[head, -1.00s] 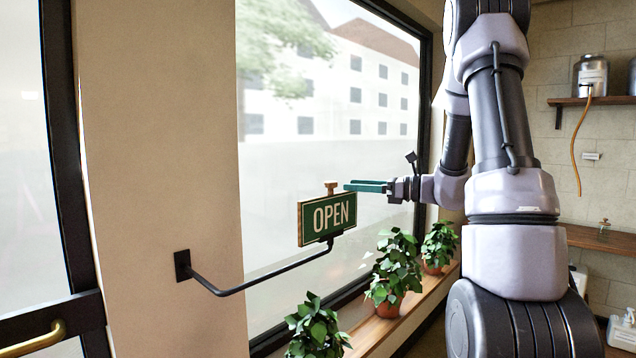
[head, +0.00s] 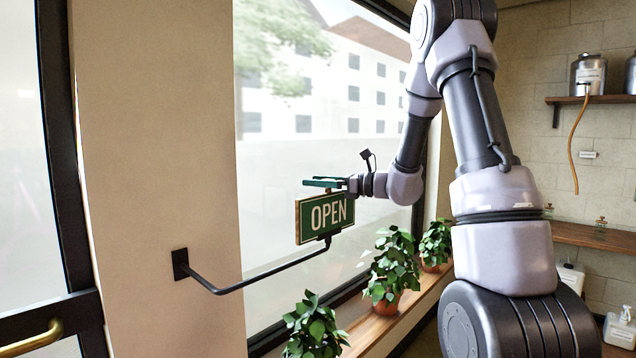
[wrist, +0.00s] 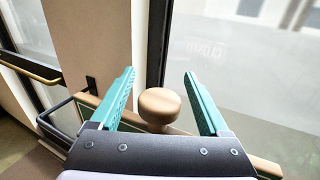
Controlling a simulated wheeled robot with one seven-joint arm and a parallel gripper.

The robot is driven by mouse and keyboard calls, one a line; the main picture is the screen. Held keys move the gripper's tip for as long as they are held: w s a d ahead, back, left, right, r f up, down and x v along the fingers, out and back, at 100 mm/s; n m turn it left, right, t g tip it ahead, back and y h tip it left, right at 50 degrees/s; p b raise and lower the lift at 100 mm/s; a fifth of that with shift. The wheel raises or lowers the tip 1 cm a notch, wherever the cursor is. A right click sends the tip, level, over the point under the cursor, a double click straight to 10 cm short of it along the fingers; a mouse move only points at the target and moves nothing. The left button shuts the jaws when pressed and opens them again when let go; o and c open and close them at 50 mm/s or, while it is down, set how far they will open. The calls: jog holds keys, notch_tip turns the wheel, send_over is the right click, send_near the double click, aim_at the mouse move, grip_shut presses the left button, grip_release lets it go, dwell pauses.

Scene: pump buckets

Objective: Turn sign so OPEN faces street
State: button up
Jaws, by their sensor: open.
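The green sign (head: 325,214) with a wooden edge stands on a black wall bracket (head: 256,281) in front of the window. Its OPEN face is turned toward the head camera, into the room. A round wooden knob (wrist: 159,105) rises from the sign's top edge. My gripper (head: 322,183) is at the top of the sign in the head view. In the wrist view its two green fingers (wrist: 160,82) are open, one on each side of the knob, with gaps on both sides. In the head view the fingers largely hide the knob.
Several potted plants (head: 392,268) stand on the wooden sill below the sign. The window glass (head: 290,165) is close behind the sign. A door with a brass handle (head: 32,338) is at the left. Shelves (head: 600,236) line the right wall.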

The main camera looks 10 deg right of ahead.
jog(key=shift+c, duration=0.3)
grip_shut()
dwell(1.1)
